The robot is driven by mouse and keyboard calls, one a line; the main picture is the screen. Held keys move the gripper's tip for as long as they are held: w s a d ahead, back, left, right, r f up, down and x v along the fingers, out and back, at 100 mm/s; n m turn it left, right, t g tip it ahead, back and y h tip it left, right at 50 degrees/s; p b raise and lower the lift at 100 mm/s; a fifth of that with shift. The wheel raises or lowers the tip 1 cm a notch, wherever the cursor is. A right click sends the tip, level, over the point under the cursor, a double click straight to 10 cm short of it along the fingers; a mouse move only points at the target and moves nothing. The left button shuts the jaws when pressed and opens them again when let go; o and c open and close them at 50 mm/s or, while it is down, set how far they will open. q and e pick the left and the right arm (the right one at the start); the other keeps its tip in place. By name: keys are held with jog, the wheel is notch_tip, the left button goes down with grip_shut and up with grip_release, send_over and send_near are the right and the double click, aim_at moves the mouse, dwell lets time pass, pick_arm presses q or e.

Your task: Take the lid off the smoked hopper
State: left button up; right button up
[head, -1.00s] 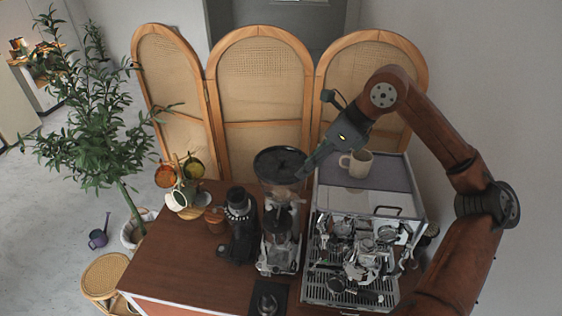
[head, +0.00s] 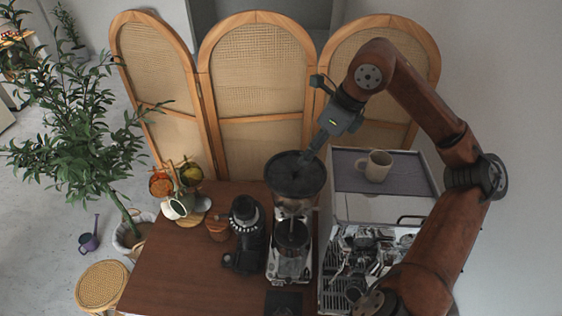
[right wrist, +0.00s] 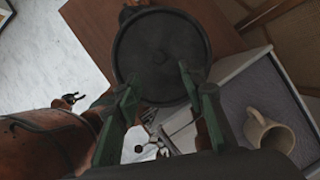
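The smoked hopper (head: 297,188) sits on top of a silver grinder, with its round dark lid (head: 284,170) on it. The lid fills the upper middle of the right wrist view (right wrist: 162,45) as a flat dark disc. My right gripper (head: 306,160) points steeply down over the right part of the lid. In the right wrist view its two fingers (right wrist: 158,78) are spread apart, with the lid's face showing between and beyond them. Nothing is seen clamped between them. Whether the fingertips touch the lid cannot be told. My left gripper is out of view.
A silver espresso machine (head: 345,208) stands right of the grinder, with a beige mug (head: 375,165) on top. A black grinder (head: 246,232) stands to the left. Cups on a stand (head: 180,190) are at the far left of the table. A folding screen (head: 262,95) stands behind.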

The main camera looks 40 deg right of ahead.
aim_at(296, 168)
jog(key=shift+w+f, duration=0.3)
jog(key=shift+w, duration=0.2)
jog(key=shift+w+f, duration=0.25)
jog(key=shift+w, duration=0.2)
jog(key=shift+s+a+f+p, duration=0.2)
jog(key=shift+s+f+p, duration=0.05)
jog(key=shift+f, duration=0.2)
jog(key=shift+s+a+f+p, duration=0.15)
jog(key=shift+s+f+p, duration=0.1)
jog(key=shift+f, duration=0.2)
jog(key=w+f, duration=0.1)
jog(key=w+f+p, duration=0.1)
jog(key=shift+a+f, duration=0.3)
jog(key=shift+a, duration=0.1)
jog(key=shift+f, duration=0.75)
jog(key=shift+w, duration=0.2)
jog(key=c, duration=0.3)
jog(key=shift+s, duration=0.15)
jog(key=c, duration=0.5)
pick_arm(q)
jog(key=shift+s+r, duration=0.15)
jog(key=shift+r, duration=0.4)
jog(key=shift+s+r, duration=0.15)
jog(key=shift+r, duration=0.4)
pick_arm(e)
grip_shut()
